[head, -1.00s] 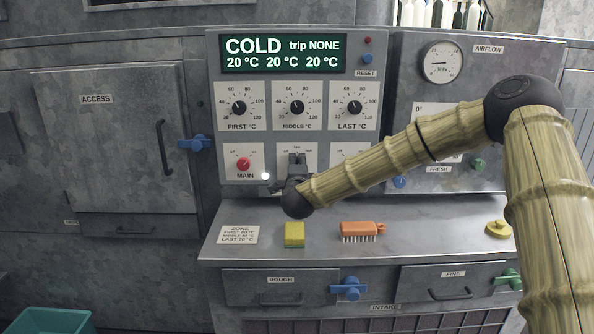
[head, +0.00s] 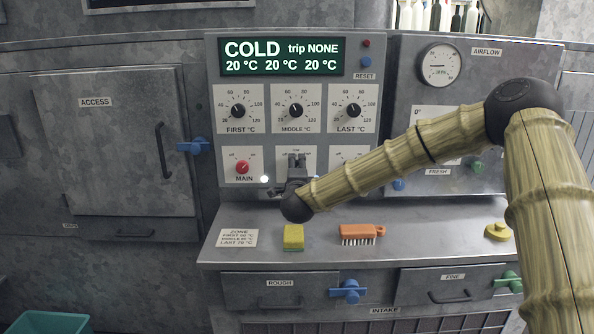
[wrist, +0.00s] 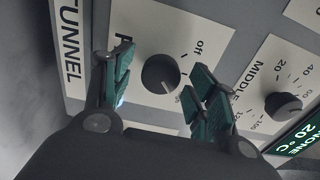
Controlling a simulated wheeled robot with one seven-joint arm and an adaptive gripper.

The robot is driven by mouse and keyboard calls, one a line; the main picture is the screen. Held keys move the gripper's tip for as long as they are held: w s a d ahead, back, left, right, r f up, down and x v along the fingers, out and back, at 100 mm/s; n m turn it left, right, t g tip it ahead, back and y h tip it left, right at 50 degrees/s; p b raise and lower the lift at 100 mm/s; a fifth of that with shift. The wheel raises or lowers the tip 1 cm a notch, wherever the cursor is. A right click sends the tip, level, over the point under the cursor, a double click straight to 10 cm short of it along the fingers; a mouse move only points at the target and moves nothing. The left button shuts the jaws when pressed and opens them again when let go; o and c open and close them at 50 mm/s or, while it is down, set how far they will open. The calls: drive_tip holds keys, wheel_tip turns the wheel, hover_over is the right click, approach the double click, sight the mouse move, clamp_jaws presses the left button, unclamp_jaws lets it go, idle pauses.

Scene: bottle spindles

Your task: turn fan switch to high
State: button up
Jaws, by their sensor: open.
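In the wrist view, a round black knob (wrist: 160,73) sits on a white plate with an "off" mark at its upper right. I take it for the fan switch; its name label is mostly hidden by a finger. I cannot tell its setting surely. My gripper (wrist: 161,66) is open, with one green-padded finger on each side of the knob; contact cannot be told. In the head view, my gripper (head: 297,160) is in front of the middle plate (head: 310,153) of the lower row, hiding the knob there.
The red MAIN knob (head: 242,167) is left of my gripper, and the MIDDLE dial (head: 295,111) is above it. The display (head: 282,58) reads COLD, trip NONE. On the ledge below lie a yellow sponge (head: 293,237) and an orange brush (head: 361,232).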

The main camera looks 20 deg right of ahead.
drive_tip(key=v, duration=1.1)
drive_tip(key=shift+s, duration=0.25)
